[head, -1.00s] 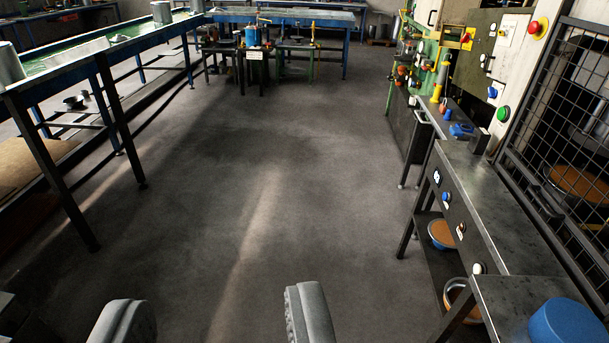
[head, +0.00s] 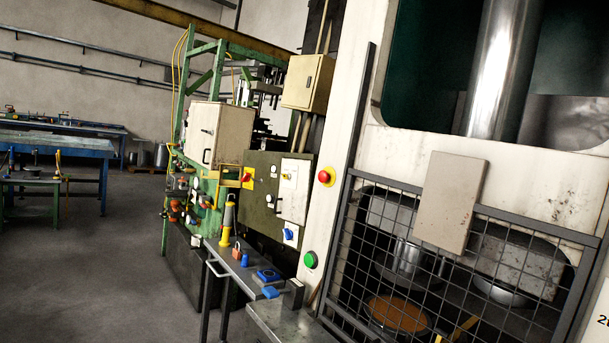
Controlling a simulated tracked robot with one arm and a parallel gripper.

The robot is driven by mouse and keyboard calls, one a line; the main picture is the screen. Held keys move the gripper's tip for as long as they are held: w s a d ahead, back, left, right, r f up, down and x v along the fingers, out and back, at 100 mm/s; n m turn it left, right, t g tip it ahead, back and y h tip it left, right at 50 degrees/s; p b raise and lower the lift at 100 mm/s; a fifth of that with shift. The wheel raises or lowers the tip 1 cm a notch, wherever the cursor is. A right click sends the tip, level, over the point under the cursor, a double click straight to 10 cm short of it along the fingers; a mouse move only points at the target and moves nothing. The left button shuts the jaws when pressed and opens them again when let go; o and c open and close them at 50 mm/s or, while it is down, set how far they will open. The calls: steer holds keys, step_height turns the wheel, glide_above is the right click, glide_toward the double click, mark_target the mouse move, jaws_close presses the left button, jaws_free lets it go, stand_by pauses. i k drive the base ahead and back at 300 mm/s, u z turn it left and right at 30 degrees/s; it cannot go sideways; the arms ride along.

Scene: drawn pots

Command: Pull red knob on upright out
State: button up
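A red knob (head: 324,177) with a yellow collar sits on the white upright (head: 335,130) of the press, just left of the mesh guard. A green button (head: 310,260) is lower on the same upright. Another red knob (head: 247,175) on a yellow plate is on the grey control panel farther left. My gripper is not in the picture, so I cannot see whether it is open or shut.
A wire mesh guard (head: 440,275) closes the press opening, with pots behind it. A metal bench (head: 285,322) with blue items (head: 268,275) stands below the upright. A green machine frame (head: 190,95) is behind. Floor (head: 110,260) at left is clear.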

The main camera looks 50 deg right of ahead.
mark_target(322, 176)
steer(key=z, duration=0.25)
steer(key=i, duration=1.3)
steer(key=z, duration=0.85)
steer(key=i, duration=1.5)
steer(key=z, duration=0.55)
